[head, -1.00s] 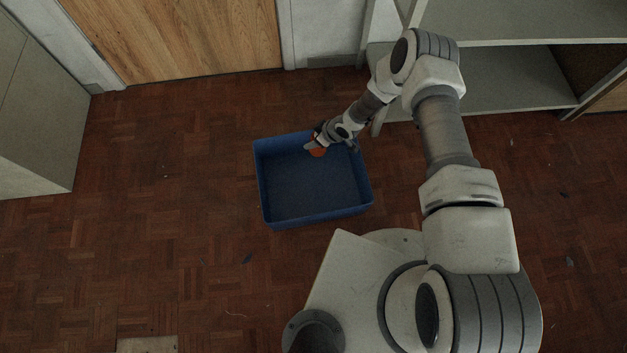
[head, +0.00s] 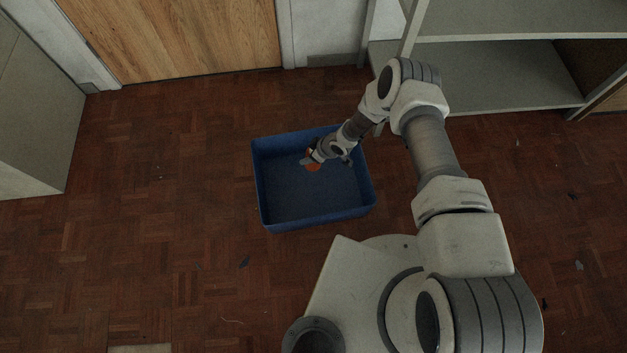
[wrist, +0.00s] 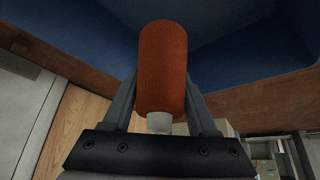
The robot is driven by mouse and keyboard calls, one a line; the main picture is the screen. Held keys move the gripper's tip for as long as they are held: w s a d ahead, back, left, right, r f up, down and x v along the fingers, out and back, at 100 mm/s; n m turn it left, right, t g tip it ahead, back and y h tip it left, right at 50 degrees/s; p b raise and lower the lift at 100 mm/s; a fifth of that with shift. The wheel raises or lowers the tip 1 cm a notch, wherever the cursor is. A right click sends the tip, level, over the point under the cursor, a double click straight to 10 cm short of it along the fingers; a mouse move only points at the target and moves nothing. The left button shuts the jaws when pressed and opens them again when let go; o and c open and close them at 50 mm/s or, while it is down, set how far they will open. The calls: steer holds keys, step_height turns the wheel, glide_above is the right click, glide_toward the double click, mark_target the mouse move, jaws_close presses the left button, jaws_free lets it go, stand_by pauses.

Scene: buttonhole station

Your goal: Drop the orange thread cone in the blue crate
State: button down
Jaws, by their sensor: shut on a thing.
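The orange thread cone (wrist: 162,72) is between the two fingers of my gripper (wrist: 163,95) in the wrist view, with its pale end toward the palm. In the head view the orange cone (head: 313,164) shows small beside my gripper (head: 312,159), partly hidden by it. My gripper is shut on the cone. The blue crate (head: 264,205) stands on the floor, and the gripper and cone are over its upper right part. The crate's blue inside (wrist: 225,55) fills the far part of the wrist view. I cannot tell how far the cone is above the crate floor.
Open shelving (head: 500,80) stands at the back right, close to my arm. A wooden door (head: 180,35) is at the back and a pale cabinet (head: 35,110) at the left. The parquet floor (head: 160,220) left of the crate is clear apart from small scraps.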

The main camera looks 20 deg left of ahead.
steer(key=shift+c, duration=0.5)
jaws_free()
steer(key=p+v, duration=0.7)
steer(key=v, duration=1)
steer(key=shift+r, duration=0.25)
